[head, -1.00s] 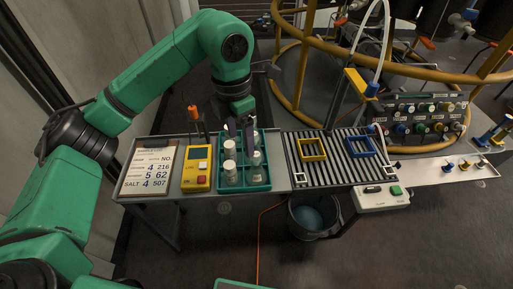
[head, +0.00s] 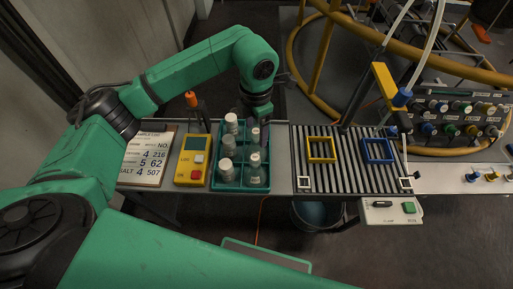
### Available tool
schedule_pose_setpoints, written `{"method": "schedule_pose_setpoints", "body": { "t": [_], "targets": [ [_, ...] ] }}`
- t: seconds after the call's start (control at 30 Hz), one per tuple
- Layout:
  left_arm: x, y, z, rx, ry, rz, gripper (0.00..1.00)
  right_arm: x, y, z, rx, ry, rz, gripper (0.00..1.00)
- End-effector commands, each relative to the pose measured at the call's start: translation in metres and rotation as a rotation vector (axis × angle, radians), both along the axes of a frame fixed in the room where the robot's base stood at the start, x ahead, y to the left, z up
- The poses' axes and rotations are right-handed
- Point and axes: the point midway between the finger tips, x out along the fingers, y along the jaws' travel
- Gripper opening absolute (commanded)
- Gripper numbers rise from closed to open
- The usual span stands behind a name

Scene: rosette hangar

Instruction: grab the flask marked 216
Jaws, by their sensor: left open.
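A teal rack (head: 240,188) on the bench holds several flasks in two columns. The left column has white-capped flasks, front left (head: 226,170) and middle left (head: 228,146) among them. The right column has clear ones with pale tops, such as the front right flask (head: 255,173). Their markings are too small to read, so I cannot tell which is 216. My left gripper (head: 253,128) is open and points down at the back right of the rack, around or just behind a flask there; its fingertips are partly hidden. My right gripper is not in view.
A clipboard (head: 146,158) listing 216, 62 and 507 and a yellow meter (head: 193,160) lie left of the rack. A ribbed plate (head: 345,178) with yellow (head: 321,150) and blue (head: 378,151) frames is to the right. A yellow rail curves behind.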

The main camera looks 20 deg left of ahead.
Motion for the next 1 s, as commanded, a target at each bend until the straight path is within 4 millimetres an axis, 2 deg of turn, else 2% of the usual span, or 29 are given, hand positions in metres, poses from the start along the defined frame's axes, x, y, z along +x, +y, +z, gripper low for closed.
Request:
{"method": "schedule_pose_setpoints", "body": {
  "t": [0.1, 0.2, 0.4, 0.47, 0.6, 0.63, 1.0],
  "targets": [
    [0.000, -0.001, -0.023, 0.000, 0.006, 0.000, 0.76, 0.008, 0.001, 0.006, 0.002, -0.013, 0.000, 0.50],
    [0.000, -0.001, -0.036, 0.000, 0.003, -0.001, 0.76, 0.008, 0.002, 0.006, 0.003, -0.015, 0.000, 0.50],
    [0.001, -0.001, -0.038, -0.001, 0.001, -0.001, 0.76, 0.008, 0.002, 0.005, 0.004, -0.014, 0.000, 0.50],
    [0.001, -0.001, -0.038, -0.001, 0.001, -0.001, 0.57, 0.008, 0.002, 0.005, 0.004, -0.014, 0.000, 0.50],
    [0.001, -0.001, -0.038, -0.001, 0.001, -0.001, 0.03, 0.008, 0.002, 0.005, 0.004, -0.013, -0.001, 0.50],
    [0.001, -0.001, -0.038, -0.001, 0.001, -0.001, 0.00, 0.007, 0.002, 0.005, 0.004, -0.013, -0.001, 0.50],
    [0.001, -0.001, -0.035, -0.001, 0.000, -0.001, 0.00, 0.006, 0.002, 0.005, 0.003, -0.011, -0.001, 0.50]
  ]
}}
